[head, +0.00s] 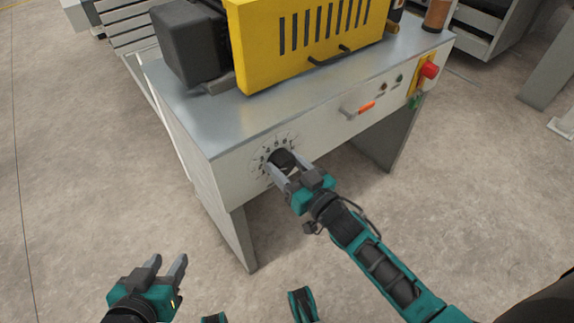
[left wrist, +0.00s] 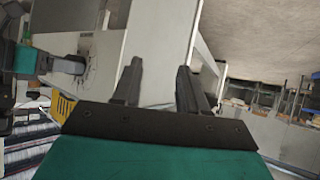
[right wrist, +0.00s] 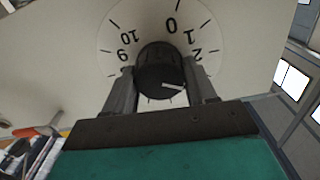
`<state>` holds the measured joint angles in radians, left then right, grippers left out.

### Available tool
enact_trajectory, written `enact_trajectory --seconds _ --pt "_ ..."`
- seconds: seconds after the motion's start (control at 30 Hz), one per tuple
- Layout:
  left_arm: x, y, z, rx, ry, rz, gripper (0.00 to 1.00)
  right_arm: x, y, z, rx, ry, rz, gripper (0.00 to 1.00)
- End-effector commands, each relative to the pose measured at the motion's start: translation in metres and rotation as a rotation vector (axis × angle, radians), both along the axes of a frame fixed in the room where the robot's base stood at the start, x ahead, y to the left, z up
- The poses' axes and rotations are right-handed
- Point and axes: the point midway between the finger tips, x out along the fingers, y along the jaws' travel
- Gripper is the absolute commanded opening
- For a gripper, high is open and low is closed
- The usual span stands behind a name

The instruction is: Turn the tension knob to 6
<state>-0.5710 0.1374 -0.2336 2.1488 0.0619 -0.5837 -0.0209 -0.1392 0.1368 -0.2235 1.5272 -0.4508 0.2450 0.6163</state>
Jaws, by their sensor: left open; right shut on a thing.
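The tension knob (head: 282,157) is black and round, on a white numbered dial (head: 262,160) on the machine's front panel. In the right wrist view, the knob (right wrist: 160,68) has a white pointer line directed right and slightly down, towards one finger. The dial (right wrist: 150,22) shows 9, 10, 0, 1 and 2; the other numbers are hidden by the knob and gripper. My right gripper (head: 287,168) is shut on the knob, one finger on each side; its fingers show in the right wrist view (right wrist: 160,85). My left gripper (head: 169,262) is open and empty, away from the machine at lower left.
The machine's grey table (head: 215,115) carries a yellow housing (head: 300,40) and a dark motor (head: 190,45). Right of the dial are an orange-tipped handle (head: 360,108), small buttons and a red emergency stop (head: 429,69). The floor around my left gripper is clear.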

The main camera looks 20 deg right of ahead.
Motion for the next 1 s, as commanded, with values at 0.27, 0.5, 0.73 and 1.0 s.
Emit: enact_trajectory --seconds 0.27,0.5,0.73,1.0 --pt "0.001 0.001 0.009 0.0 -0.007 0.003 0.43 0.0 0.0 0.002 0.059 0.022 0.001 0.25" --pt "0.001 0.005 0.021 0.004 -0.016 0.012 0.43 0.0 -0.001 0.004 0.211 0.078 0.001 0.25" --pt "-0.002 0.01 0.024 0.017 -0.011 0.02 0.43 0.001 -0.002 0.003 0.413 0.15 0.0 0.25" --pt "-0.005 0.013 0.026 0.025 -0.012 0.021 0.43 0.001 -0.002 0.002 0.655 0.236 0.001 0.25"
